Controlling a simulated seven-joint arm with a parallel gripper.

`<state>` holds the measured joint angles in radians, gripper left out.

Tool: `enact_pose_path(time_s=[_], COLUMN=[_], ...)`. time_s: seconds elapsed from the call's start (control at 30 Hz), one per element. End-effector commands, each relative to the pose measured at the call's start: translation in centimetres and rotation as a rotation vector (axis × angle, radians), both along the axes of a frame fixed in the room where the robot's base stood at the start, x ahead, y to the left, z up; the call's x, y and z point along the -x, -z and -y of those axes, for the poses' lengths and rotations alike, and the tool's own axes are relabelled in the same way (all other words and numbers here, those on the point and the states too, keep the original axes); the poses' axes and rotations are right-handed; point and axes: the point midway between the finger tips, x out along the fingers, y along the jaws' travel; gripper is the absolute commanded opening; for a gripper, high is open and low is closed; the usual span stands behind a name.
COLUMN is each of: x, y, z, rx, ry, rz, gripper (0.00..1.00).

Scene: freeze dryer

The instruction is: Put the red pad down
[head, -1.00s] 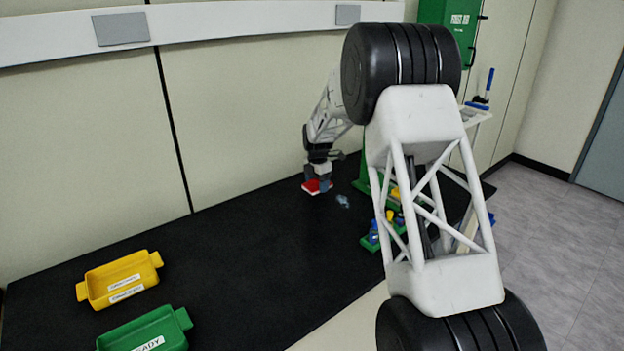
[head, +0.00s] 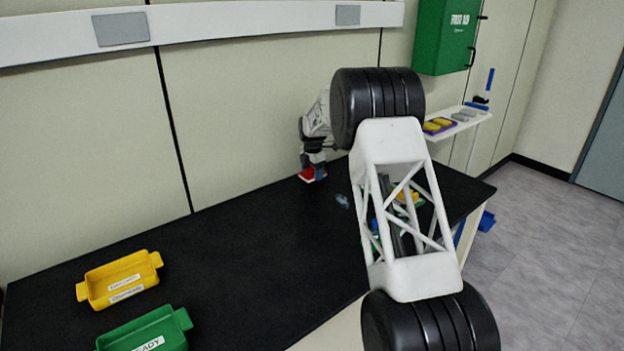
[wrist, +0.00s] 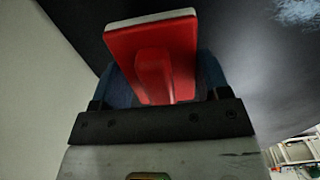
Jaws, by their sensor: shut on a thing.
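The red pad (head: 312,174) is in my gripper (head: 313,166) near the back of the black table, close to the wall. In the wrist view the red pad (wrist: 150,45) has a raised red grip and a pale layer along its far edge. My gripper (wrist: 160,82) is shut on that raised grip, with a bluish finger on each side. The pad is at or just above the table top; I cannot tell whether it touches.
A small blue-grey item (head: 342,201) lies right of the pad. Yellow (head: 122,279) and green (head: 148,332) trays stand at the front left. My arm hides part of the table's right side. A white shelf (head: 465,122) holds yellow and grey items. The table's middle is clear.

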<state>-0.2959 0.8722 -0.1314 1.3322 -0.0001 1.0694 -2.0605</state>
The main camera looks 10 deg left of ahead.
Motion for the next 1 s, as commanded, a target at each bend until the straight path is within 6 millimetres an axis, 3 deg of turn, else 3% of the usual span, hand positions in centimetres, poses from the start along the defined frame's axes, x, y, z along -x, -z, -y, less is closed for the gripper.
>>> enact_pose_path(time_s=[0.7,1.0], x=[-1.2,-1.2], y=[0.1,3.2], z=[-0.4,-0.4], rx=[-0.001,-0.001], ry=[0.0,-0.001], rz=[0.001,0.001], gripper=[0.47,0.47])
